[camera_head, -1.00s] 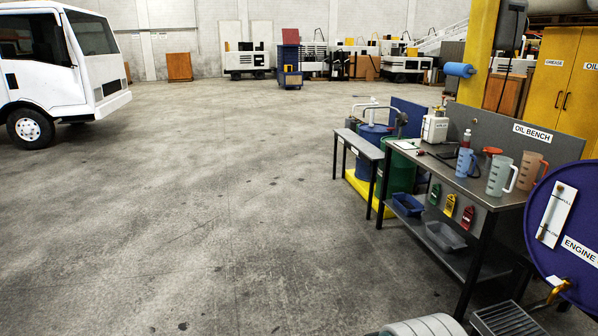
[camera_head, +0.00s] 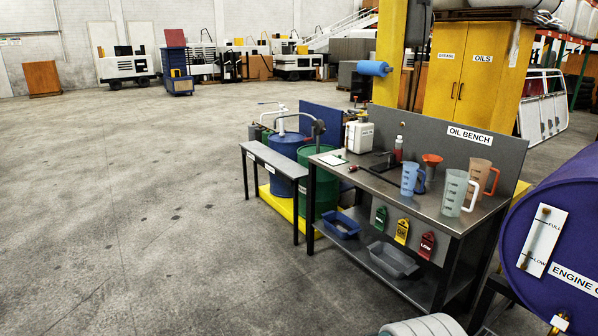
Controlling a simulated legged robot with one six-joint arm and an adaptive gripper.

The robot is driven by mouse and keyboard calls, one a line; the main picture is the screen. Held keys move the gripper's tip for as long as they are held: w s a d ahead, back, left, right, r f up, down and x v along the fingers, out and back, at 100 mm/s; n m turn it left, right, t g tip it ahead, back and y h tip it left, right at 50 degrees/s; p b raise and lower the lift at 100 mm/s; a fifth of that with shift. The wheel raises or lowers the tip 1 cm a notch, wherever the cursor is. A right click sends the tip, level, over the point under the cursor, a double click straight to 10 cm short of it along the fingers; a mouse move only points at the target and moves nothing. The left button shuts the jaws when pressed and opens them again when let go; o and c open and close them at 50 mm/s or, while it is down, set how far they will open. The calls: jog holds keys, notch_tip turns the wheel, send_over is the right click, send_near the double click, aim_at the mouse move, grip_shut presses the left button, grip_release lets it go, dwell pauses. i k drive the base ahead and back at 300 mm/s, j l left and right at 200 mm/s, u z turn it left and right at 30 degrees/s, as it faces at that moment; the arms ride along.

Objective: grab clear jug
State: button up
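The clear jug (camera_head: 456,193) is a translucent pale jug with dark marks and a handle on its right. It stands upright on the grey top of the oil bench (camera_head: 440,212), near the front right. A blue jug (camera_head: 409,179) stands to its left, and an orange-brown jug (camera_head: 480,176) stands behind it to the right. A red funnel (camera_head: 432,159) is behind, between the blue and clear jugs. My gripper is not recognisable in the view. A pale rounded shape at the bottom edge may be part of my own body.
Blue (camera_head: 286,155) and green (camera_head: 314,180) drums stand beyond the bench's left end, behind a narrow side table (camera_head: 272,159). A yellow cabinet (camera_head: 475,75) is behind. Open floor lies left.

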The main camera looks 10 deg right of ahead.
aim_at(457, 182)
jog(key=i+z, duration=0.4)
jog(key=i, duration=0.45)
jog(key=i+j+z, duration=0.15)
jog(key=i+z, duration=0.25)
jog(key=i, duration=0.4)
jog(key=i+l+z, duration=0.1)
jog(key=i+z, duration=0.4)
jog(key=i+j+z, duration=0.1)
jog(key=i+z, duration=0.35)
jog(key=i+j+z, duration=0.2)
jog(key=i+z, duration=0.3)
jog(key=k, duration=0.1)
